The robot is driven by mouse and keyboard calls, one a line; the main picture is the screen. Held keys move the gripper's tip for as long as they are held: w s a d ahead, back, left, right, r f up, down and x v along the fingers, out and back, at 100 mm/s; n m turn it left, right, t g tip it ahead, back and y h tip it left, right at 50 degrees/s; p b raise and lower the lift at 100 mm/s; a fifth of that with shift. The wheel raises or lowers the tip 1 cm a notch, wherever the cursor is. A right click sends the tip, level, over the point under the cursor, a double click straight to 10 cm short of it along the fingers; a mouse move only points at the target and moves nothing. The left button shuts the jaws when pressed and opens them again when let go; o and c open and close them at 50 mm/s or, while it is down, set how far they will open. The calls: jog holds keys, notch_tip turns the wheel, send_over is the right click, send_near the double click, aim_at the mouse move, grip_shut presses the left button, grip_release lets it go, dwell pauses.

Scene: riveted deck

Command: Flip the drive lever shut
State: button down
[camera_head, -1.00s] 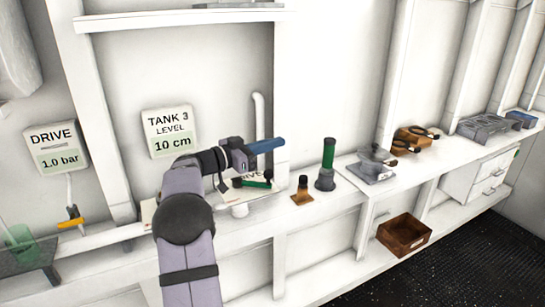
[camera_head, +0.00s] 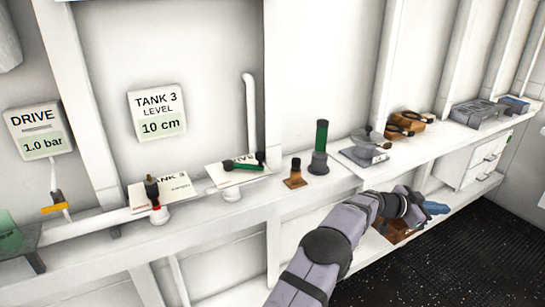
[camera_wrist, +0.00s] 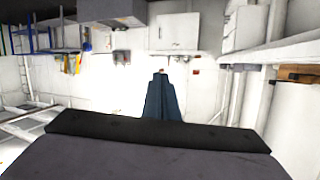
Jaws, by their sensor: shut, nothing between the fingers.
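A green-handled lever (camera_head: 243,163) with dark ends lies across a white labelled plate (camera_head: 222,180) on the shelf in the head view. The plate's lettering is too small to read now. A yellow-orange handle (camera_head: 54,208) sits on the pipe below the DRIVE gauge (camera_head: 38,132), which reads 1.0 bar. I cannot tell surely which is the drive lever. My gripper (camera_head: 438,208) is at lower right, away from both, below the shelf edge. Its blue fingers are together and empty in the wrist view (camera_wrist: 160,76).
A TANK 3 sample valve (camera_head: 153,192) stands left of the green lever. My gripper partly hides a brown crate (camera_head: 390,232). The dark floor (camera_head: 450,270) is open.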

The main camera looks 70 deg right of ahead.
jog(key=w+d+f+n+t+h, duration=0.1)
jog(key=w+d+t+h, duration=0.1)
jog(key=d+t+h, duration=0.3)
jog(key=w+d+r+n+t+h, duration=0.25)
jog(key=w+d+t, duration=0.2)
jog(key=w, duration=0.55)
jog(key=w+d+r+n+t+h, duration=0.1)
jog(key=w+d+r+n+t, duration=0.2)
jog(key=w+t, duration=0.45)
jog(key=w+a+r+n+t+y, duration=0.1)
jog(key=w+a+r+t+y, duration=0.1)
jog(key=w, duration=0.5)
jog(key=w+a+r+n+t+y, duration=0.1)
jog(key=w+a+r+t+y, duration=0.1)
jog(key=w+a+t, duration=0.5)
jog(key=w+a+r+n+t+y, duration=0.2)
jog(key=w+a+r+t+y, duration=0.1)
jog(key=w, duration=0.5)
jog(key=shift+w+a+t+y, duration=0.2)
jog(key=shift+a+t+y, duration=0.5)
jog(key=shift+a+y, duration=0.2)
jog(key=shift+w, duration=0.1)
